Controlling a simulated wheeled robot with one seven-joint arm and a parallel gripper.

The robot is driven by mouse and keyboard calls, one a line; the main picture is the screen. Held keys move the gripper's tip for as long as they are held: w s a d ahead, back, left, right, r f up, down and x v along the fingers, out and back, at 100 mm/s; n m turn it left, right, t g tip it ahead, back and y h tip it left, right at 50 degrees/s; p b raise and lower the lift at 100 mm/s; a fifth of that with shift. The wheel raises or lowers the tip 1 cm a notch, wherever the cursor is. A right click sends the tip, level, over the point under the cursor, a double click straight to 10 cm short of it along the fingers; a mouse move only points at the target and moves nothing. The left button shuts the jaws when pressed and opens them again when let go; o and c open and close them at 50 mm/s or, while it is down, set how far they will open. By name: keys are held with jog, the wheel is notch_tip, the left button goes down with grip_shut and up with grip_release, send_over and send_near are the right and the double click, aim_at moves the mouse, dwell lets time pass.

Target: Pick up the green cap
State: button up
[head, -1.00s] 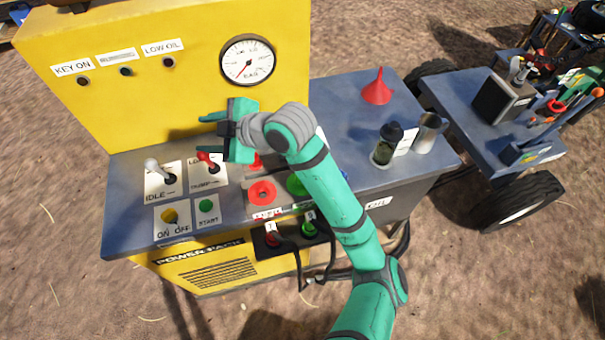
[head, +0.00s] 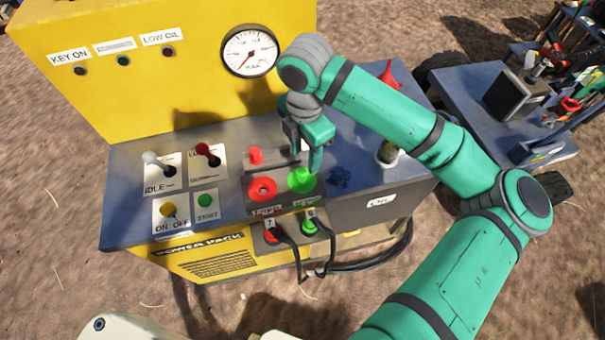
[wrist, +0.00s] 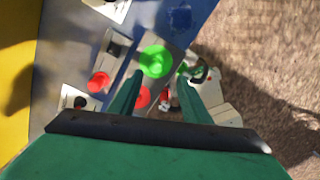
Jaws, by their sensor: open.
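The green cap (head: 302,181) sits on the right part of the console top, beside a red round cap (head: 262,189). In the wrist view the green cap (wrist: 156,60) lies just beyond my fingertips, nearer the left finger. My gripper (head: 312,160) is open and points down above and close to the green cap; its finger partly overlaps the cap in the head view. In the wrist view my gripper (wrist: 160,82) has nothing between its fingers. I cannot tell whether a finger touches the cap.
A red knob (head: 255,155) stands behind the red cap. Two levers (head: 207,152) are at the left. A small dark blue thing (head: 340,177) is right of the green cap. Red and green hose couplings (head: 309,226) are on the front. A red funnel (head: 388,76) is behind my arm.

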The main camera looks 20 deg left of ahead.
aim_at(302, 171)
notch_tip(302, 171, down, 4)
jog(key=shift+r, duration=0.1)
jog(key=shift+w+a+f, duration=0.1)
jog(key=shift+a+f, duration=0.1)
jog(key=shift+f, duration=1.15)
jog(key=shift+w+a+f, duration=0.1)
jog(key=shift+a+f, duration=0.1)
jog(key=shift+f, duration=1.15)
grip_shut()
